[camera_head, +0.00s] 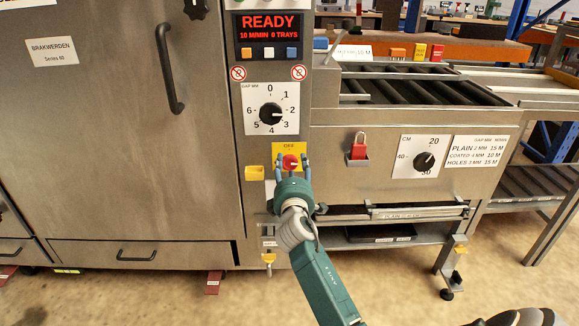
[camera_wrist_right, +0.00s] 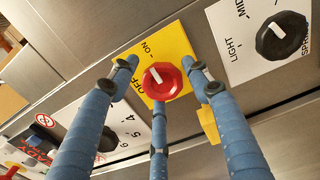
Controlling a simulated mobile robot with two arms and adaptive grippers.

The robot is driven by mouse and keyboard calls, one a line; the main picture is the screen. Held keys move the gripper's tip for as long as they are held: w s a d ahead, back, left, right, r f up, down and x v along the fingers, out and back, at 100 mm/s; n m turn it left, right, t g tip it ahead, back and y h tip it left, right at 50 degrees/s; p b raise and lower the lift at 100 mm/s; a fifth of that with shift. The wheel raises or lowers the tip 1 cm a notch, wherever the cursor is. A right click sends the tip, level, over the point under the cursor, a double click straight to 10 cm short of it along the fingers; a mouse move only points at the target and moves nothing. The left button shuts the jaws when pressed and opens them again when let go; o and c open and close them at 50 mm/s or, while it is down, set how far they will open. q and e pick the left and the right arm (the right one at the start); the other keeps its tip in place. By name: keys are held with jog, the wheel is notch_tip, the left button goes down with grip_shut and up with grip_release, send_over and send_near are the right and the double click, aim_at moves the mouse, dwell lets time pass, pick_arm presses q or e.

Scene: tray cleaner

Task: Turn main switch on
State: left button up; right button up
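The main switch is a red round knob (camera_head: 290,161) on a yellow plate (camera_head: 279,148) below the gap dial. In the right wrist view the knob (camera_wrist_right: 161,86) carries a white mark that points to the upper left, between the ON and OFF labels; I cannot tell which setting it is at. My right gripper (camera_head: 291,165) is in front of the switch. Its blue fingers (camera_wrist_right: 164,78) are spread around the knob, with gaps to it in the wrist view. I cannot tell whether any finger touches it. My left gripper is not in view.
The display (camera_head: 268,36) above reads READY. The gap dial (camera_head: 270,113) is above the switch, and a yellow bracket (camera_head: 255,173) is close on its left. A red padlock (camera_head: 358,149) and the CM dial (camera_head: 424,161) are to the right. Floor is free in front.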

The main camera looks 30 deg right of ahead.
jog(key=shift+o, duration=0.5)
jog(key=shift+s+d, duration=0.15)
jog(key=shift+d, duration=0.15)
jog(key=shift+a, duration=0.2)
jog(key=shift+s+a, duration=0.2)
jog(key=shift+a, duration=0.05)
jog(key=v, duration=1.1)
jog(key=shift+s, duration=0.25)
jog(key=shift+d, duration=0.15)
